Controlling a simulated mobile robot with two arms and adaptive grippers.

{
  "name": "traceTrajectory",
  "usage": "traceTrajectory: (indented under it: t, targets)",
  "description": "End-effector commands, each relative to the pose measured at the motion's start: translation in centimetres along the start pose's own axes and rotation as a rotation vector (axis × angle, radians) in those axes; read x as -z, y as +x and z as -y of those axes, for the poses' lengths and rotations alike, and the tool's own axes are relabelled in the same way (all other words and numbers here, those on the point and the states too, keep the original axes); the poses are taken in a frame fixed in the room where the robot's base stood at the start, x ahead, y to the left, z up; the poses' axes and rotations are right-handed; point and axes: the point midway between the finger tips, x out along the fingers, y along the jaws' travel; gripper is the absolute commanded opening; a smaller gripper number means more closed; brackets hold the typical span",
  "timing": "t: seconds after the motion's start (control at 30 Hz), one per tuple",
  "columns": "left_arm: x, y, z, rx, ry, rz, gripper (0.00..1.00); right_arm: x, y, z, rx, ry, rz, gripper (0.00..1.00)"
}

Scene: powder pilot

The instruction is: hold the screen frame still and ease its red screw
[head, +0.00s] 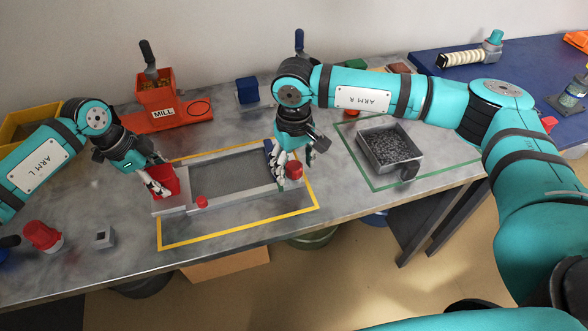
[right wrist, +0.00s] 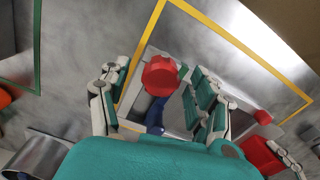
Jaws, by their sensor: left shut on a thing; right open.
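The grey screen frame (head: 185,203) lies inside a yellow outline on the table. A red part (head: 163,180) stands at its left end, and my left gripper (head: 160,188) is shut on it. A red screw head (head: 294,170) is at the frame's right end; it also shows in the right wrist view (right wrist: 160,75). A smaller red knob (head: 201,201) is on the front edge near the left end. My right gripper (head: 294,160) is open, pointing down over the right end, with the screw head between its spread fingers. I cannot tell whether they touch it.
A blue part (head: 268,150) stands at the frame's right end, beside my right gripper. A metal tray of dark grains (head: 362,150) sits in a green outline to the right. The orange mill (head: 155,97) stands behind.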

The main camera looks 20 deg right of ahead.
Motion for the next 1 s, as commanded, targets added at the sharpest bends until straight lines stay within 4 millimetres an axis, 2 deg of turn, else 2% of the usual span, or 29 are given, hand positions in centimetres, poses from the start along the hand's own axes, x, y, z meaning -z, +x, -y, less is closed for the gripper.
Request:
traceTrajectory:
  t: [0.17,0.4,0.6,0.8,1.0]
  targets:
    - [0.0,0.0,0.0,0.001,-0.001,0.000,0.00,0.1,-1.7,0.0,0.001,0.000,-0.004,0.64]
    - [0.0,0.0,0.0,0.001,-0.002,0.000,0.00,0.1,-6.8,0.0,0.001,0.000,-0.005,0.64]
    - [0.0,0.0,0.0,0.001,-0.001,0.000,0.00,0.1,-10.3,0.0,0.000,0.000,-0.003,0.64]
    - [0.0,0.0,0.0,0.001,-0.001,0.000,0.00,0.1,-11.9,0.0,0.000,0.000,-0.002,0.64]
    - [0.0,0.0,0.0,0.001,-0.001,0.000,0.00,0.0,-12.0,0.0,0.000,0.000,0.000,0.64]
